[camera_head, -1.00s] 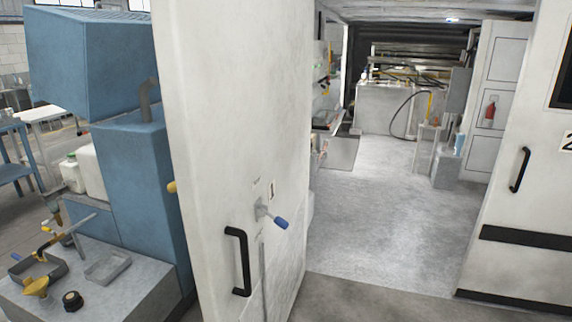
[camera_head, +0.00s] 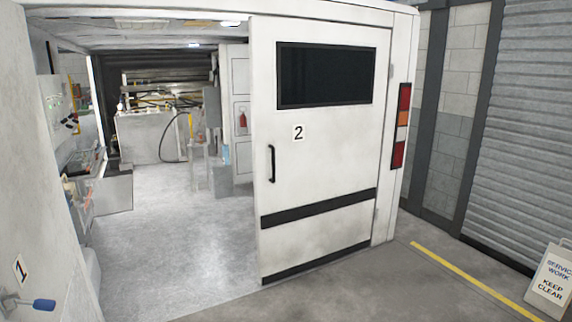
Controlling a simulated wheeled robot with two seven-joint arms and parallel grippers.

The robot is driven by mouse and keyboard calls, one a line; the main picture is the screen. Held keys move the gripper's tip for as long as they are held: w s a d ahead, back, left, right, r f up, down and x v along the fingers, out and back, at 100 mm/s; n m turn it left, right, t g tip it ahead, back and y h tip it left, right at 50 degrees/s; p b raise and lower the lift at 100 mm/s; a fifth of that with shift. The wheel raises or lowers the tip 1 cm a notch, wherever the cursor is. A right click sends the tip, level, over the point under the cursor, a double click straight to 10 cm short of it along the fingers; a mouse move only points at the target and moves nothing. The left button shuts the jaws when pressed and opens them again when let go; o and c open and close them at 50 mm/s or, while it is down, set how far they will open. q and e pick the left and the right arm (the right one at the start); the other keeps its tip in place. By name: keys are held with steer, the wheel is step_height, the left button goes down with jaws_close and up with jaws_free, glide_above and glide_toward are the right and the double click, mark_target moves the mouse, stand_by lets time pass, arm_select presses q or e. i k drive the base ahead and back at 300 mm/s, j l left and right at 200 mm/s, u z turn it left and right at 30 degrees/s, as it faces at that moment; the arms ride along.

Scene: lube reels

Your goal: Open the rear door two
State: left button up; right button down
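Rear door two (camera_head: 316,160) is a white door panel with a dark window, a "2" label (camera_head: 298,132) and a black horizontal band. It stands shut across the right half of the vehicle's rear opening. Its black vertical handle (camera_head: 271,164) is near its left edge. Rear door one (camera_head: 30,200), marked "1", stands swung open at the far left, with a blue-gripped lever (camera_head: 42,305) at the bottom left. Neither of my grippers shows in the head view.
The left half of the opening shows a grey interior floor (camera_head: 170,245) with equipment along the walls and a red extinguisher (camera_head: 242,118). A "service work keep clear" sign (camera_head: 552,280) stands at the lower right beside a yellow floor line (camera_head: 470,280). The floor before door two is clear.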

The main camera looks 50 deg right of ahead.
mark_target(318, 88)
steer(key=z, duration=1.8)
steer(key=i+j, duration=0.1)
steer(key=i, duration=1.15)
